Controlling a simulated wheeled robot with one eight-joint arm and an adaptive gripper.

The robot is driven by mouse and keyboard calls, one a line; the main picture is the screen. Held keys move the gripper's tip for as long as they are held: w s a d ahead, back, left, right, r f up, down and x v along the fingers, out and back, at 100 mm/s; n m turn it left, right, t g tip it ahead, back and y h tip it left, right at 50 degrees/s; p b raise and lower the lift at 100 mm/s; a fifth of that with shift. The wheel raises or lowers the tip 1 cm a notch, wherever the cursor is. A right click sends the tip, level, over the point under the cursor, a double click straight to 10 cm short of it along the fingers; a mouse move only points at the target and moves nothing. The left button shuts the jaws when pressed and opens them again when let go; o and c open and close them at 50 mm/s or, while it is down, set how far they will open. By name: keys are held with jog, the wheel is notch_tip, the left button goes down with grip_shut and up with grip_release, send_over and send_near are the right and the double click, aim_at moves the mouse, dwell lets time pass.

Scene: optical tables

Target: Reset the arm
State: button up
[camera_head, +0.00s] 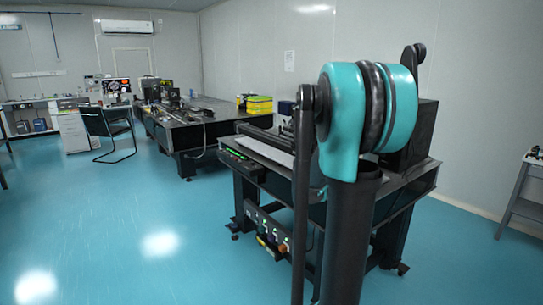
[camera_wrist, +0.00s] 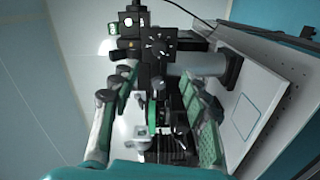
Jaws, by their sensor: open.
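My gripper is not visible there.
A white panel (camera_wrist: 255,112) lies to the right in the wrist view. A second optical table (camera_head: 180,132) with yellow boxes (camera_head: 259,104) stands farther back. A black chair (camera_head: 108,130) is at left. The blue floor (camera_head: 130,220) at front left is clear.

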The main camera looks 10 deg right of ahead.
jog(key=s+a+f+m+g+y, duration=0.1)
jog(key=s+a+f+y, duration=0.4)
jog(key=f, duration=0.4)
jog(key=s+a+f+m+g+y, duration=0.1)
jog(key=s+a+f+y, duration=0.2)
jog(key=s+a+f, duration=0.4)
jog(key=s+a+f+y, duration=0.4)
jog(key=s+a+f, duration=0.1)
jog(key=a, duration=0.5)
jog(key=s+a+f+y, duration=0.4)
jog(key=s+a+f, duration=0.2)
jog(key=a+f, duration=0.2)
jog(key=shift+s+a+f+g+y, duration=0.3)
jog(key=shift+a+g, duration=0.1)
jog(key=shift+a, duration=0.5)
